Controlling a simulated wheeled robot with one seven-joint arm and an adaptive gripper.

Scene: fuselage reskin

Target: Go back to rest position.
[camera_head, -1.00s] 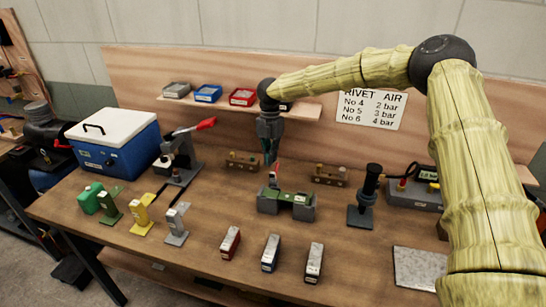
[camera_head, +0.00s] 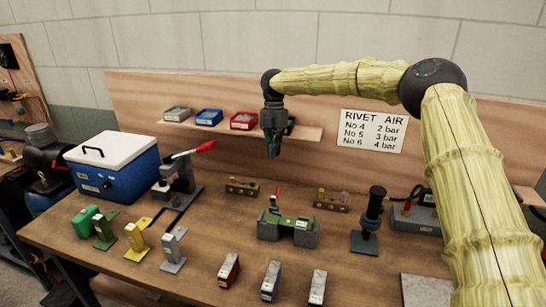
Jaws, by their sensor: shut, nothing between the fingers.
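My gripper (camera_head: 272,152) hangs from the end of my arm, pointing down, in front of the shelf's right end. It is shut and empty. It is above the bench and apart from everything below it. A green and grey fixture (camera_head: 287,230) with a small red-tipped lever stands on the bench below it. The bench top (camera_head: 210,240) is brown wood.
A shelf (camera_head: 190,127) on the back board holds grey, blue and red bins. A blue cooler (camera_head: 112,168) and a red-handled press (camera_head: 178,180) stand left. Several small blocks line the front. A dark upright tool (camera_head: 370,222) stands right.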

